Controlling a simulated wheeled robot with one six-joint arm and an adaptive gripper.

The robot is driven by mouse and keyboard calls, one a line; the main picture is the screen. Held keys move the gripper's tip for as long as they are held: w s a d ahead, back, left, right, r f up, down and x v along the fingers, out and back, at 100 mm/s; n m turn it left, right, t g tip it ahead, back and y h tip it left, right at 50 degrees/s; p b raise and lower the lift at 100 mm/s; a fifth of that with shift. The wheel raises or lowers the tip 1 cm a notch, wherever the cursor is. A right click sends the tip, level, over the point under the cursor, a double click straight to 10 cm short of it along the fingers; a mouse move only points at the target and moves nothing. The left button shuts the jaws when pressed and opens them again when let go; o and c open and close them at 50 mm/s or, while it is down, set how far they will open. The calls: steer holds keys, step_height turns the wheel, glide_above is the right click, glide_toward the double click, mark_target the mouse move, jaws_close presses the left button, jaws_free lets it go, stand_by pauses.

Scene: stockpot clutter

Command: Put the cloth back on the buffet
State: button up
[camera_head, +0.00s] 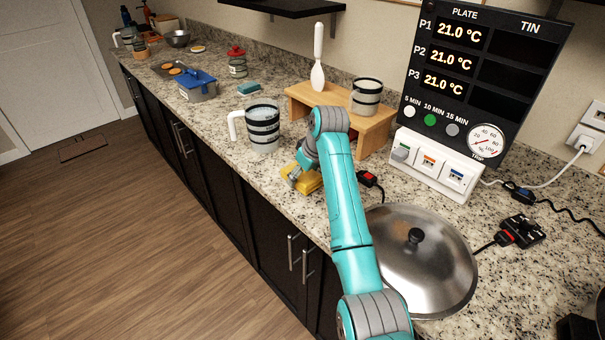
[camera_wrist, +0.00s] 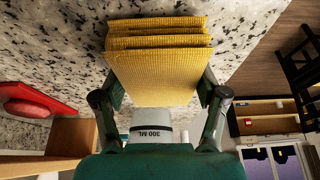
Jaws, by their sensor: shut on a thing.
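The cloth (camera_head: 307,183) is a folded yellow square at the front of the speckled stone counter, below and right of a striped jug. My gripper (camera_head: 297,174) is shut on it. In the wrist view the cloth (camera_wrist: 155,72) sits between the fingers of my gripper (camera_wrist: 160,92), its folded layers stacked at the far end. Speckled stone shows behind it. I cannot tell whether the cloth touches the counter or hangs just above it. No surface is labelled as the buffet; the long counter (camera_head: 275,215) over dark cupboards runs through the head view.
The striped white jug (camera_head: 262,125) stands close behind my gripper. A steel lid (camera_head: 430,275) lies at right of my arm. A small red-and-black switch (camera_head: 368,178) lies near the cloth.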

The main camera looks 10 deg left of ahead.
steer(key=shift+f, duration=0.25)
steer(key=o, duration=1.2)
